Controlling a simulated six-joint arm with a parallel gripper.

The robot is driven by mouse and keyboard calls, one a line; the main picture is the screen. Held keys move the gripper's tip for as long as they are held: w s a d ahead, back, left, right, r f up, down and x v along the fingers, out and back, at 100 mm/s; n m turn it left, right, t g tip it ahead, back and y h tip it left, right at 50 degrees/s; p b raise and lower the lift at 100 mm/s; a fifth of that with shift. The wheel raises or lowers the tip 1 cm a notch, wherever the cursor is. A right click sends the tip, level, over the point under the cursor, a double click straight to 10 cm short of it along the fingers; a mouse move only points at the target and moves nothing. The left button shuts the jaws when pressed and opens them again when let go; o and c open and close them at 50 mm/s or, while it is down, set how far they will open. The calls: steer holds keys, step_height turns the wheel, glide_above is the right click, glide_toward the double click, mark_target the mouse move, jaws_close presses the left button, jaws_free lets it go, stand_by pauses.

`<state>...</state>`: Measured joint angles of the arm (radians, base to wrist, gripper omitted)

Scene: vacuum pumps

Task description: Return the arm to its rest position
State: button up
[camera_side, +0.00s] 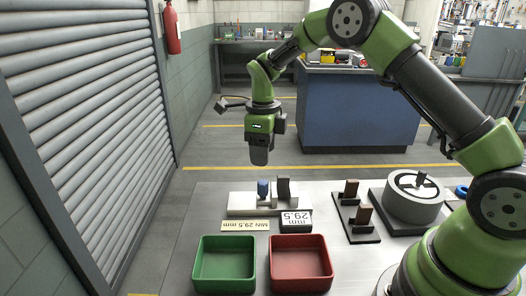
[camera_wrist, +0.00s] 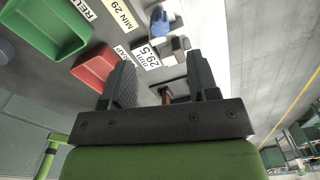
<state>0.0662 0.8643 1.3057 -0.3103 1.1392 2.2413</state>
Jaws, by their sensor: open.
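My gripper (camera_side: 259,157) hangs pointing down above the back edge of the metal table, behind and above the measuring fixture. In the wrist view its two dark fingers (camera_wrist: 162,75) stand apart with nothing held between them; a small brown piece shows in the gap, beyond the fingers. My arm arches over from the right. The fixture (camera_side: 240,204) is a pale block with a blue knob (camera_side: 263,188) and a dark upright piece (camera_side: 283,190) on it. The fixture also shows at the top of the wrist view (camera_wrist: 175,45).
A green bin (camera_side: 224,284) and a red bin (camera_side: 301,284) stand at the front. A 29.5 mm display (camera_side: 297,221) sits by the fixture. A black stand (camera_side: 357,232) holds two brown pieces; a grey round pump body (camera_side: 413,204) stands right of it. Air around my gripper is clear.

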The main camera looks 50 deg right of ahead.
steer(key=s+a+r+n+t, duration=0.3)
steer(key=s+r+n, duration=0.6)
steer(key=r+n, duration=0.45)
steer(key=s+a+r+n+t+y, duration=0.1)
steer(key=s+r+n+t, duration=0.1)
steer(key=s+n, duration=0.4)
steer(key=s+a+r+n+t+y, duration=0.1)
steer(key=s+n+t, duration=0.1)
steer(key=s+n, duration=0.4)
steer(key=s, duration=0.4)
steer(key=shift+a+r, duration=0.15)
steer(key=shift+r, duration=0.2)
